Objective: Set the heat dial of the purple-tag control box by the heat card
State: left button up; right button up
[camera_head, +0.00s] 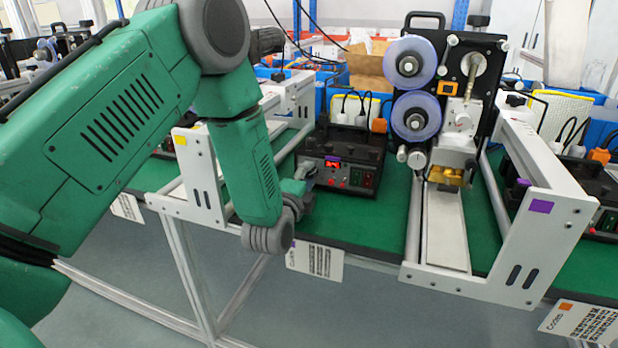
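No heat dial is clearly visible. A white printed card (315,260) hangs at the bench's front edge below the box; its print is too small to read. My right gripper is not in view.
A coder machine with purple reels (415,115) stands right of the box in a white frame with a purple tag (540,206). Another box (600,190) stands at far right, above an orange-tag card (582,320). A white frame (200,175) stands left, behind my arm.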

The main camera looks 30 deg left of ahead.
pick_arm(q)
jog(key=shift+a+f, duration=0.1)
jog(key=shift+a, duration=0.2)
jog(key=shift+d, duration=0.3)
jog(key=c, duration=0.7)
jog(key=shift+d, duration=0.25)
grip_shut()
jog(key=shift+a+n+p, duration=0.15)
jog(key=shift+n+p, duration=0.25)
jog(key=shift+n, duration=0.6)
